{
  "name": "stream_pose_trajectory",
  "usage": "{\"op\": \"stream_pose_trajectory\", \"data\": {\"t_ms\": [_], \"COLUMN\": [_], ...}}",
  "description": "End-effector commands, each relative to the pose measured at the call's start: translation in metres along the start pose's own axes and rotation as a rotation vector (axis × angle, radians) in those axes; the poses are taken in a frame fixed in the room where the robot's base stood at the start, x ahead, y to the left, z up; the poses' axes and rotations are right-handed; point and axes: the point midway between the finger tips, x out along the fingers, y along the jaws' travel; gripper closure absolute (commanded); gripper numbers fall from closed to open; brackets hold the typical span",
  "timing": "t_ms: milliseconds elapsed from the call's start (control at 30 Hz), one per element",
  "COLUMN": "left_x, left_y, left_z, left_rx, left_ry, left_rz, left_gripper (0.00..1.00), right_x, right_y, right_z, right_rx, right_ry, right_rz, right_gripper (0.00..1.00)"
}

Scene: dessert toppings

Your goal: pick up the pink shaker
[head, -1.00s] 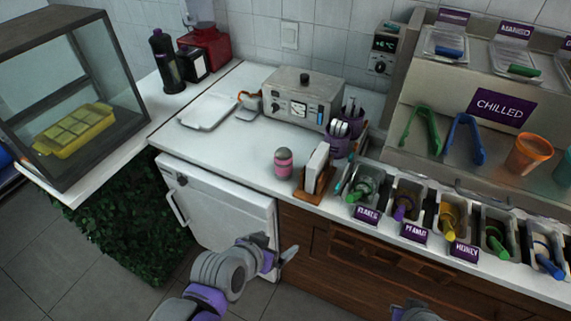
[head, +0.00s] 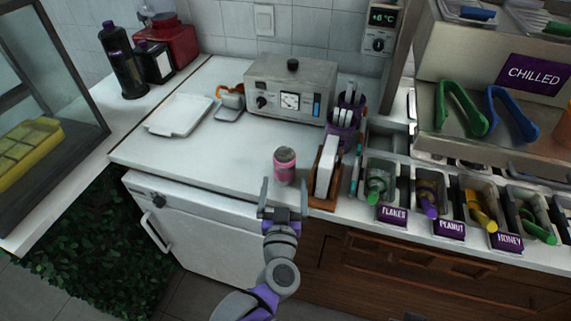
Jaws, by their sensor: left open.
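The pink shaker (head: 285,167), a small cylinder with a greyish top and bottom band, stands upright on the white counter near its front edge. My left gripper (head: 284,190) is open, its two fingers pointing toward the shaker from the front. One finger is to the left of the shaker and the other to its right and lower; whether either touches it I cannot tell. My right gripper is out of view.
A wooden holder with white cards (head: 326,175) stands close to the right of the shaker. Topping bins (head: 428,193) line the counter further right. A grey machine (head: 290,88) stands behind. A white tray (head: 180,115) lies at left; the counter between is clear.

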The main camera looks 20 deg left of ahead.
Motion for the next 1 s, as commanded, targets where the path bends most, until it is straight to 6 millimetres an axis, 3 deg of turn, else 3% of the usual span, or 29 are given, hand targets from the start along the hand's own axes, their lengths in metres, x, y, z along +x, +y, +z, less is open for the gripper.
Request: {"op": "stream_pose_trajectory", "data": {"t_ms": [300, 533, 800, 1000], "left_x": [0.046, 0.064, 0.102, 0.105], "left_y": [-0.001, -0.001, -0.002, -0.002], "left_z": [0.000, 0.000, 0.000, 0.000], "left_rx": [0.001, 0.001, 0.000, -0.001], "left_ry": [0.000, 0.000, 0.000, 0.000], "left_rz": [-0.001, 0.000, 0.000, 0.001], "left_gripper": [0.00, 0.00, 0.00, 0.00], "right_x": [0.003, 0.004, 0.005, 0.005], "right_y": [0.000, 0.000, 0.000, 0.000], "right_z": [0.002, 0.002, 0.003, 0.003], "right_rx": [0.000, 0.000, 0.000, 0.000], "right_ry": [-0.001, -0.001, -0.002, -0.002], "right_rz": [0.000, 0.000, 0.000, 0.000], "right_gripper": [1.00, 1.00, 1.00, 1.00]}}
